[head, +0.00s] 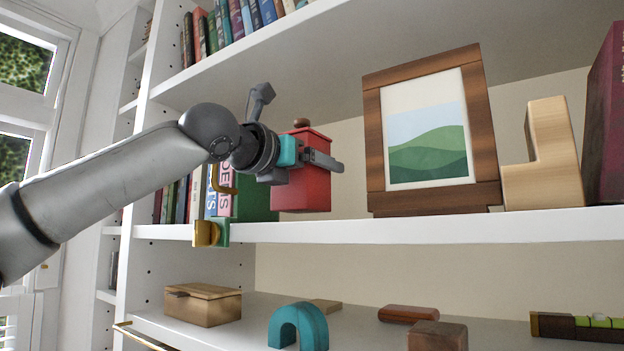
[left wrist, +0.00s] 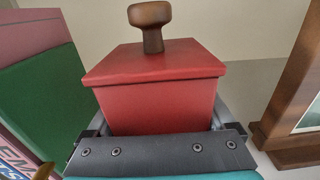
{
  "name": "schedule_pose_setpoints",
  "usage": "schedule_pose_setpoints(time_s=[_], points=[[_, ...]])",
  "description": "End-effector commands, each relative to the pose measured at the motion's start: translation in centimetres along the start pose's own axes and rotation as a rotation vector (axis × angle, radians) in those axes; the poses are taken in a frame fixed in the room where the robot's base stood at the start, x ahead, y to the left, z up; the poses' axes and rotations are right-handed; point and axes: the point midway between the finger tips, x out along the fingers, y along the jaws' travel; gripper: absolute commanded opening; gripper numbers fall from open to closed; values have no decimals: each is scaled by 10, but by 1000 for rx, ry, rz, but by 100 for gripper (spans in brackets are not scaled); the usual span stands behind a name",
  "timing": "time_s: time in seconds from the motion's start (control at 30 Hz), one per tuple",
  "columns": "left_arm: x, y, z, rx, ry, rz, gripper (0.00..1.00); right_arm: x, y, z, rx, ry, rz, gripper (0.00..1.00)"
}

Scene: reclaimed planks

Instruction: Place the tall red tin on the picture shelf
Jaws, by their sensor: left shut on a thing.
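The tall red tin (head: 303,190) has a lid with a brown wooden knob. My left gripper (head: 312,160) is shut on it. In the left wrist view the tin (left wrist: 160,85) stands upright between the fingers, its knob at the top. In the head view the tin is at the picture shelf (head: 430,230), between the books and the framed picture (head: 428,130). Its bottom is close above the shelf board; I cannot tell whether it touches. The fingers hide part of its front. My right gripper is not in view.
Upright books (head: 250,200) and a brass-coloured bookend (head: 207,233) are left of the tin. A wooden L-shaped block (head: 545,160) stands right of the picture. The shelf below holds a wooden box (head: 203,303) and a teal arch (head: 298,325). Shelf space is free between tin and picture.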

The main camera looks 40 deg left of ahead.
Motion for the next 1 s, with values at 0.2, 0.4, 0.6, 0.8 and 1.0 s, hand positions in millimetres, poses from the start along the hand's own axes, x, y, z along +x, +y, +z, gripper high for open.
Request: schedule_pose_setpoints(time_s=[0.2, 0.4, 0.6, 0.8, 1.0], points=[[-2, 0, -13, -1, -11, -2, 0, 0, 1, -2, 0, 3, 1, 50], [-2, 0, -13, 0, -11, -1, 0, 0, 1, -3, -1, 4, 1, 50], [-2, 0, -15, 0, -12, -1, 0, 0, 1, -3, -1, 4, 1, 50], [0, 0, -19, -1, -1, 1, 100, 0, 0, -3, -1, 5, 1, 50], [0, 0, -18, -1, 0, 1, 100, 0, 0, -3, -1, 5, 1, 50]])
